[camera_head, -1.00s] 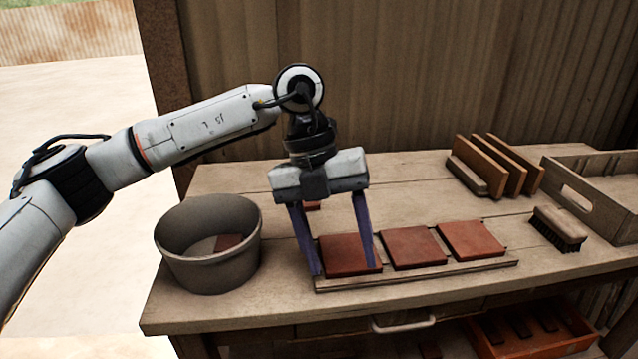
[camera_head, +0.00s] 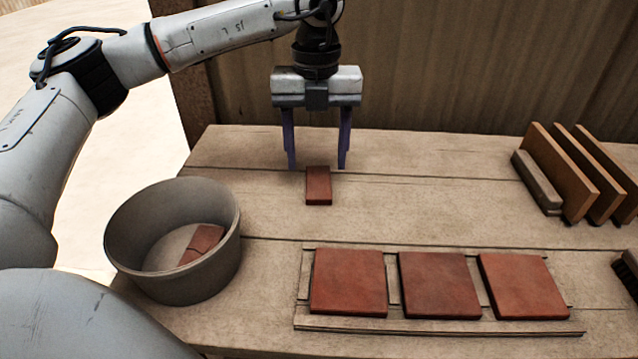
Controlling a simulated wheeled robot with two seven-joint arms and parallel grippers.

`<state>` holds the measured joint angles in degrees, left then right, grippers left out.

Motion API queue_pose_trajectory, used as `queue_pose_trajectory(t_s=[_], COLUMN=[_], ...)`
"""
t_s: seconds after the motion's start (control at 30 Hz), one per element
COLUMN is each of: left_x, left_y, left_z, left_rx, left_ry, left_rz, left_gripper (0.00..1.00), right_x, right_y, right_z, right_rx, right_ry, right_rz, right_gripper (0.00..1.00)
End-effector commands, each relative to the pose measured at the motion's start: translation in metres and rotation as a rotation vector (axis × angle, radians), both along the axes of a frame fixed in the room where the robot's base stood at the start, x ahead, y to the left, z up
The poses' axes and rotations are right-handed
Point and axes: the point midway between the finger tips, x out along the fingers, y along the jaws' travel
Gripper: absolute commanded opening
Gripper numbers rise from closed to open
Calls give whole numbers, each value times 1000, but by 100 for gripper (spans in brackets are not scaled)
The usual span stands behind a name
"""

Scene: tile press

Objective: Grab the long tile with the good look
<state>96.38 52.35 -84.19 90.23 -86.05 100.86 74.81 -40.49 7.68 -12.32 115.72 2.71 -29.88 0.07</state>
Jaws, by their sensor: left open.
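A small, narrow red-brown tile (camera_head: 318,186) lies flat on the bench, longer front to back than it is wide. My left gripper (camera_head: 317,166) is open and empty, fingers pointing down, at the far end of this tile; its fingers are wider apart than the tile. Three larger, squarish red tiles lie in a row on a wooden rack: the left one (camera_head: 348,281), the middle one (camera_head: 439,284) and the right one (camera_head: 523,285). The middle one looks a little darker. My right gripper is not in view.
A grey round bucket (camera_head: 222,245) at the left holds reddish tile pieces (camera_head: 203,243). Upright wooden boards (camera_head: 562,172) stand at the back right, with a block beside them. A dark brush (camera_head: 627,274) is cut off at the right edge. The bench (camera_head: 430,200) is clear mid-right.

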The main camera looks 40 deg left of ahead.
Motion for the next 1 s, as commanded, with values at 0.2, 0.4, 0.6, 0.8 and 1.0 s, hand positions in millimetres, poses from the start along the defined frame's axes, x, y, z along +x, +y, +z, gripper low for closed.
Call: queue_pose_trajectory(t_s=[0.2, 0.4, 0.6, 0.8, 1.0], left_x=[-1, -1, -1, -1, -1], left_y=[-3, -3, -3, -3, -3], left_z=[-34, -42, -41, -41, -41], left_rx=[0, -1, -1, -1, -1], left_ry=[3, 0, 0, 0, 0], left_rz=[0, 0, 0, 0, 0], left_gripper=[58, 58, 48, 14, 11], right_x=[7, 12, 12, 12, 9], right_y=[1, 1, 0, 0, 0], right_z=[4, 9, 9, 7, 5], right_rx=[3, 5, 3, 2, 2], right_ry=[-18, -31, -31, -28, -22], right_rz=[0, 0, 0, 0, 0], right_gripper=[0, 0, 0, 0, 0])
